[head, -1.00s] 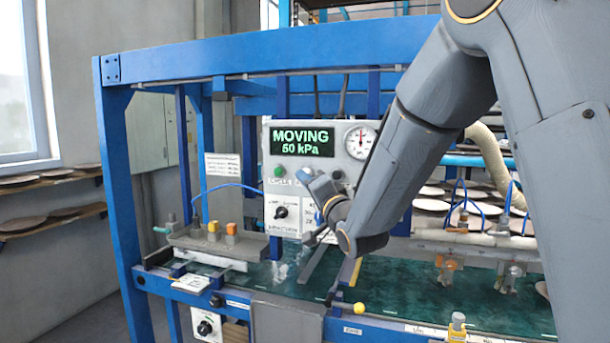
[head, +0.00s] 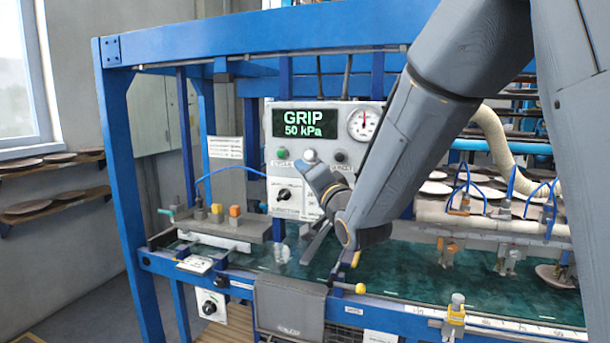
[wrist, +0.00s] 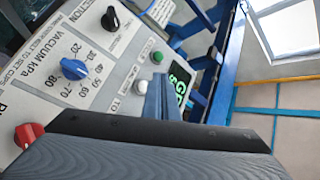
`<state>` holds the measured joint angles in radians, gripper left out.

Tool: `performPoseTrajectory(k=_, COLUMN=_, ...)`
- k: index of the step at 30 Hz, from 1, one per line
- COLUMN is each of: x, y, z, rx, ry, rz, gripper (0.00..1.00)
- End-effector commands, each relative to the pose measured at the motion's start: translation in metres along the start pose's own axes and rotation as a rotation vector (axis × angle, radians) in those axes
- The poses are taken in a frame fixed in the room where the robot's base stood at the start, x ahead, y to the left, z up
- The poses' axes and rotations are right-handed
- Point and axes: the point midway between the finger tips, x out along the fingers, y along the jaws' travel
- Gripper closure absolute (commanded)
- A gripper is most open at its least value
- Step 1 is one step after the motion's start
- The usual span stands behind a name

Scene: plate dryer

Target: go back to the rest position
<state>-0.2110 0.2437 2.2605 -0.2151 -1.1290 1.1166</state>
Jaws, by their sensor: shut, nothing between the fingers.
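My gripper (head: 313,168) is raised in front of the grey control panel (head: 277,116), at the end of my bent arm. Its fingers are shut and empty. In the head view the tips overlap the panel close to the white button (head: 310,155); I cannot tell whether they touch it. In the wrist view the blue-grey fingers (wrist: 160,97) are just beside the white button (wrist: 142,87), and the dark gripper body hides the lower part of the picture. The panel display (head: 307,123) reads GRIP, 50 kPa.
The blue frame (head: 117,190) surrounds the panel and the green belt (head: 400,268). A white pipe with suction cups (head: 480,222) spans the right, with plates behind. A blue knob (wrist: 75,69) and red knob (wrist: 29,135) lie close to my gripper. Open floor lies at the left.

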Motion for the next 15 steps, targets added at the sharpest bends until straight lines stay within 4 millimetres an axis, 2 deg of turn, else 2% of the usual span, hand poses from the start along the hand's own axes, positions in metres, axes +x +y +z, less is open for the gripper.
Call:
performPoseTrajectory(k=2, x=-0.009, y=0.025, z=0.000, rx=-0.057, ry=-0.023, rz=0.098, gripper=1.00)
performPoseTrajectory(k=5, x=-0.034, y=0.073, z=0.004, rx=-0.166, ry=-0.091, rz=0.282, gripper=1.00)
performPoseTrajectory(k=8, x=-0.074, y=0.124, z=0.011, rx=-0.281, ry=-0.203, rz=0.484, gripper=1.00)
performPoseTrajectory(k=11, x=-0.125, y=0.167, z=0.020, rx=-0.374, ry=-0.348, rz=0.666, gripper=1.00)
performPoseTrajectory(k=12, x=-0.147, y=0.181, z=0.025, rx=-0.405, ry=-0.414, rz=0.733, gripper=1.00)
performPoseTrajectory(k=14, x=-0.184, y=0.200, z=0.033, rx=-0.444, ry=-0.524, rz=0.825, gripper=1.00)
performPoseTrajectory(k=15, x=-0.210, y=0.209, z=0.038, rx=-0.464, ry=-0.601, rz=0.880, gripper=1.00)
